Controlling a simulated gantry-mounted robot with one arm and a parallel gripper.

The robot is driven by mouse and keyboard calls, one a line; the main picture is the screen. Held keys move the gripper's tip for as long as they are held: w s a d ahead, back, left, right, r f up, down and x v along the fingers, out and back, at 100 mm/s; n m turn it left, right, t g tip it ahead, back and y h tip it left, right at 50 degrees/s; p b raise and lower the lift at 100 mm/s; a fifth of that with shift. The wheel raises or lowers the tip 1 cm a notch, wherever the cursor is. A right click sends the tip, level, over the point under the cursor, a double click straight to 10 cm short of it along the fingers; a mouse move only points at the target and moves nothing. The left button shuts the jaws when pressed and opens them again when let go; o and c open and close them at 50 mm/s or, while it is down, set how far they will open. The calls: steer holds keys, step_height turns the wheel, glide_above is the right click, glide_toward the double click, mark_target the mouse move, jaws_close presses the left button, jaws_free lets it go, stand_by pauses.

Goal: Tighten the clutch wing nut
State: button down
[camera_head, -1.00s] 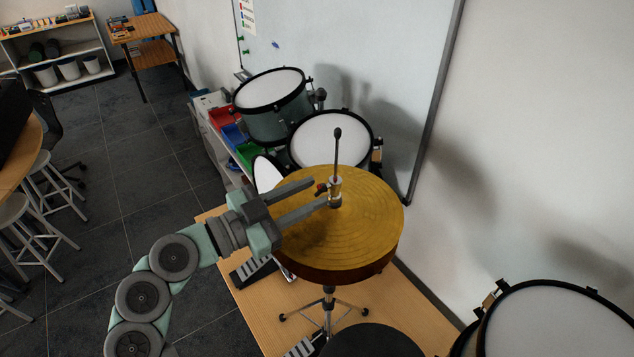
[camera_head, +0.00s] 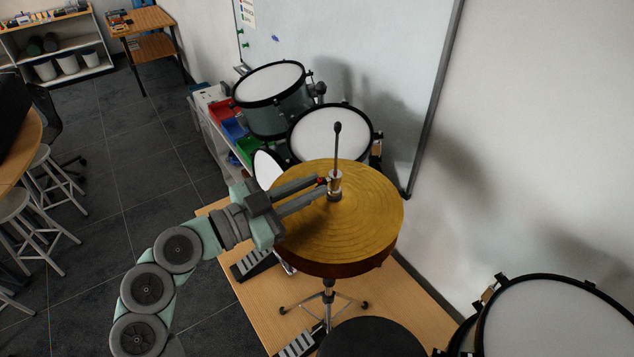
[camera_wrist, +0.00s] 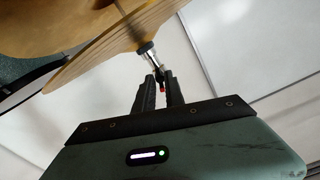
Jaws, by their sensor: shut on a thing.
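The clutch (camera_head: 335,187) is a metal sleeve on the thin upright rod (camera_head: 337,150) above the gold hi-hat cymbals (camera_head: 365,215). The small red wing nut (camera_head: 320,181) sticks out from the clutch's left side. My gripper (camera_head: 323,187) reaches in from the left over the top cymbal, with its two fingers close together and shut on the wing nut. In the wrist view the red wing nut (camera_wrist: 162,88) shows between the fingertips (camera_wrist: 160,80), beside the clutch (camera_wrist: 148,54). The fingers partly hide the nut.
Drums (camera_head: 270,95) stand behind the cymbals, and another drum (camera_head: 555,320) is at the lower right. A dark round seat (camera_head: 372,341) is in front. The whiteboard (camera_head: 350,60) and wall close off the right side. Open floor (camera_head: 95,255) lies to the left.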

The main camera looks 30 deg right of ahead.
stand_by(0.4)
steer(key=shift+f+m+b, duration=0.25)
steer(key=shift+m+b, duration=0.65)
steer(key=shift+b, duration=0.3)
steer(key=shift+m+b, duration=0.95)
steer(key=shift+m, duration=0.05)
steer(key=shift+r+m, duration=0.3)
steer(key=shift+m, duration=0.2)
steer(key=shift+b, duration=0.4)
steer(key=shift+f+m+b, duration=0.25)
steer(key=shift+m+b, duration=0.55)
steer(key=shift+b, duration=0.2)
steer(key=m+b, duration=0.2)
steer(key=shift+m+b, duration=0.3)
steer(key=shift+r+m, duration=0.3)
